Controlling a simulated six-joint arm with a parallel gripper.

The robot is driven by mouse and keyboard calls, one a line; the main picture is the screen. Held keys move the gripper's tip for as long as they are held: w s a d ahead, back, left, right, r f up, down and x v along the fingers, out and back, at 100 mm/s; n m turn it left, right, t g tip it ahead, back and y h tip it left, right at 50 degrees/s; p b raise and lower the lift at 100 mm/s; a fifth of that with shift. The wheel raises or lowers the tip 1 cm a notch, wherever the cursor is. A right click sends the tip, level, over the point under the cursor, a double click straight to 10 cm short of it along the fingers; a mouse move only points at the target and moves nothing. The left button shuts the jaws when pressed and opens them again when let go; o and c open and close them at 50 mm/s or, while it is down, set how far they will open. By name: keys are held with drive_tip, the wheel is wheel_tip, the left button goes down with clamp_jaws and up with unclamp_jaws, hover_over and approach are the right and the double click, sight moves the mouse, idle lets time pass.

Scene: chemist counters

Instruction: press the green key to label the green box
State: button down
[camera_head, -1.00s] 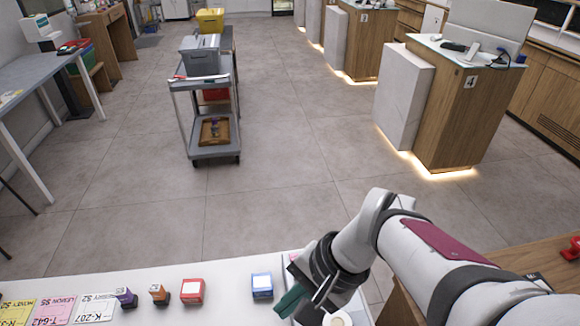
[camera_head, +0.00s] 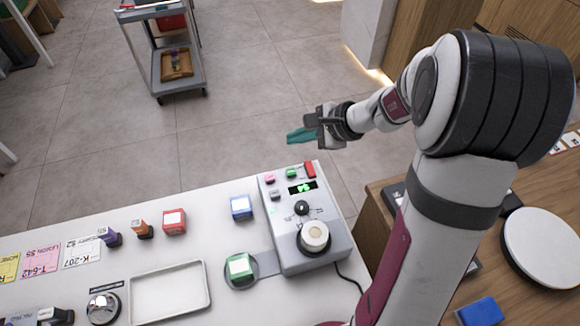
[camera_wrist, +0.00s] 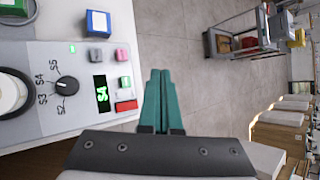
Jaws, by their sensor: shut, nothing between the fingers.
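The green box (camera_head: 240,264), with a whitish patch on top, sits on a round grey pad at the left of the grey labelling machine (camera_head: 331,255). The green key (camera_head: 292,173) is at the machine's far end, between a pink key (camera_head: 270,179) and a red one (camera_head: 310,170). In the wrist view the green key (camera_wrist: 125,82) lies left of my fingers, beside the display (camera_wrist: 102,93) reading S4. My gripper (camera_head: 290,136) is shut and empty, its teal fingers apart from the keys, appearing past the machine's far edge. A corner of the green box (camera_wrist: 12,8) shows in the wrist view.
A blue box (camera_head: 241,207) stands left of the machine; red (camera_head: 174,221), orange and purple boxes stand farther left. An empty tray (camera_head: 168,296) and a silver bell (camera_head: 103,308) are nearer. The machine has a dial (camera_head: 301,208) and a roll (camera_head: 314,236).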

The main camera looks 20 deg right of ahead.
sight(296, 173)
drive_tip(key=shift+f, duration=4.35)
drive_tip(key=shift+f, duration=0.15)
drive_tip(key=shift+f, duration=0.25)
